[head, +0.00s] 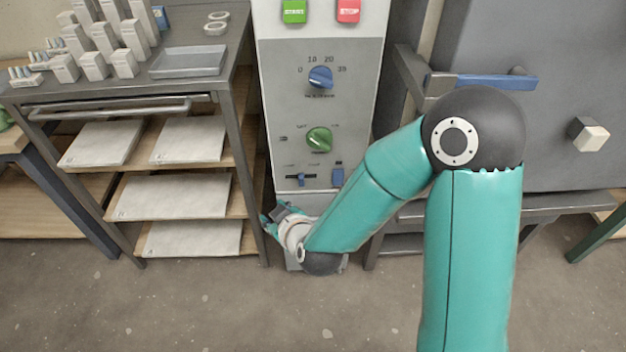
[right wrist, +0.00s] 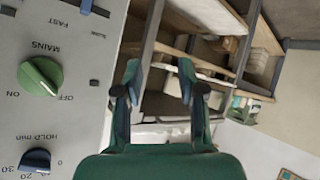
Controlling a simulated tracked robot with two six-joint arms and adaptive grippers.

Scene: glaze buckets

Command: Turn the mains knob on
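The green mains knob (head: 319,139) sits on the grey control panel, below a blue dial. In the right wrist view the knob (right wrist: 40,77) is at the left beside upside-down MAINS, ON and OFF lettering, and its white line slants towards OFF. My right gripper (head: 272,216) is low in front of the panel's lower left edge, below the knob and apart from it. In the right wrist view its two fingers (right wrist: 159,82) are spread with nothing between them. My left gripper is not in view.
The blue hold dial (head: 321,77), a slider (head: 301,179) and a blue switch (head: 338,177) share the panel. Green (head: 294,10) and red (head: 348,10) buttons are above. A shelf rack (head: 237,110) stands close at left, and a grey kiln-like cabinet (head: 560,70) at right.

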